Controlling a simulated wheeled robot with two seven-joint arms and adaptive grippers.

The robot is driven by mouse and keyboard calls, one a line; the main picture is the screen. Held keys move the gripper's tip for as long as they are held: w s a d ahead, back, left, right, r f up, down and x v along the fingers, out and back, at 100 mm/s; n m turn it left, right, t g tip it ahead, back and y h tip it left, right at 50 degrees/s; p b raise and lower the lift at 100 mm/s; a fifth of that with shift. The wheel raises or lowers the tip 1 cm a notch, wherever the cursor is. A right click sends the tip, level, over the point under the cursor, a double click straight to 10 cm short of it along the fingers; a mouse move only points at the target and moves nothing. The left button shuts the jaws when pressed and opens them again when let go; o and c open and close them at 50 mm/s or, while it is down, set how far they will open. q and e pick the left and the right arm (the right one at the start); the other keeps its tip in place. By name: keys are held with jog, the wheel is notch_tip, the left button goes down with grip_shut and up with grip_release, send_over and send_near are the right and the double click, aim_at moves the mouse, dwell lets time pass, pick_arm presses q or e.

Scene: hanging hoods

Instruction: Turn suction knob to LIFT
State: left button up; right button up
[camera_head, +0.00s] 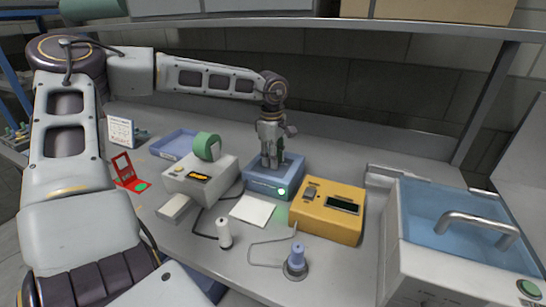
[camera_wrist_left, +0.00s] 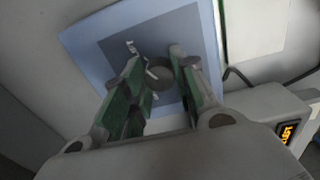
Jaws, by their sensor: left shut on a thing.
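The suction box (camera_head: 278,187) is a blue-grey unit on the bench with a glowing green light on its front. My left gripper (camera_head: 269,163) points down onto its top. In the left wrist view, the round dark knob (camera_wrist_left: 159,75) sits in the darker square of the box's top face. My left gripper's fingers (camera_wrist_left: 157,80) are shut on the knob from both sides. White marks show next to the fingers, too small and partly covered to read, so I cannot tell the knob's setting. My right gripper is not in view.
A grey device with a green roll (camera_head: 207,146) stands left of the box, and a yellow meter (camera_head: 328,211) to its right. A blue-lidded bath (camera_head: 455,220) stands at right.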

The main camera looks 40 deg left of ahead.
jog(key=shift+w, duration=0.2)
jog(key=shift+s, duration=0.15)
pick_arm(q)
jog(key=o, duration=0.7)
jog(key=shift+c, duration=0.2)
jog(key=o, duration=0.4)
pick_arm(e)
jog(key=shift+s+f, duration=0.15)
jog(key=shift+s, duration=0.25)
pick_arm(q)
notch_tip(320, 180, up, 12)
jog(key=shift+s, duration=0.3)
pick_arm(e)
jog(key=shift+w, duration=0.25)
pick_arm(q)
jog(key=shift+d, duration=0.1)
